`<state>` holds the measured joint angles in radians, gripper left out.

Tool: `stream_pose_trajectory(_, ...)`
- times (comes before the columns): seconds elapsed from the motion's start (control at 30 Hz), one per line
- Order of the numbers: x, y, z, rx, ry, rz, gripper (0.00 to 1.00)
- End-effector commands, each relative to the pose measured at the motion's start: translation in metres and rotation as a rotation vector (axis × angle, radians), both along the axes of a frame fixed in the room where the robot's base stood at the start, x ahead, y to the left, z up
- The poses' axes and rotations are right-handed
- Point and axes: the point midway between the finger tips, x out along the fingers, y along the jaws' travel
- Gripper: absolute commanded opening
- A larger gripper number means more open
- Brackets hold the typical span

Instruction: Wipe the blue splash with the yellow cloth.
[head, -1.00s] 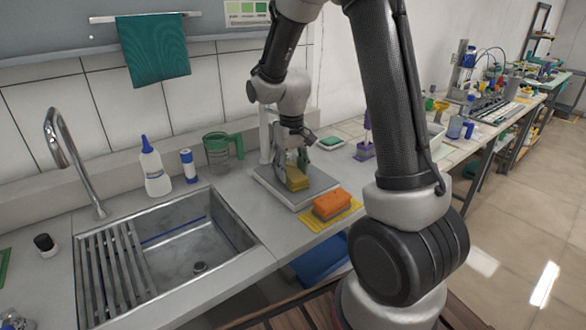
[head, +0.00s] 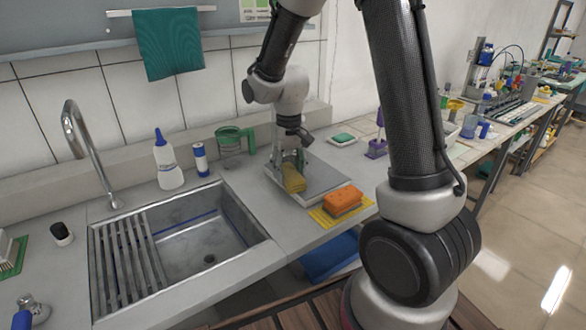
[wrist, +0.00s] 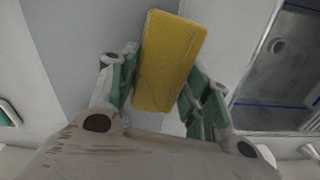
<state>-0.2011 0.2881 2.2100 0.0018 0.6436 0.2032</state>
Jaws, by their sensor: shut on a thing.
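My gripper (head: 292,163) is shut on the yellow cloth (head: 294,181), a thick folded block hanging below the fingers. In the wrist view the cloth (wrist: 168,62) sits between the green-sided fingers, clear of the sink. In the head view it is over or beside the left part of a grey flat plate (head: 323,182); I cannot tell whether it touches anything. I cannot make out a clear blue splash on the counter. A thin blue line (head: 203,219) shows inside the sink basin, but I cannot tell what it is.
The steel sink (head: 250,243) is left of the gripper. An orange sponge (head: 343,199) lies on a yellow mat (head: 322,219) at the counter's front edge. A green-handled jug (head: 230,141), blue-capped bottle (head: 167,164) and small white-and-blue bottle (head: 200,160) stand behind the sink.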

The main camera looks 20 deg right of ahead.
Motion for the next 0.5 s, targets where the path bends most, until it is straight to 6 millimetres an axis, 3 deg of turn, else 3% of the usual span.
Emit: stream_pose_trajectory(0.5,0.0012,-0.0045,-0.0002,0.0,-0.001,-0.002,0.29)
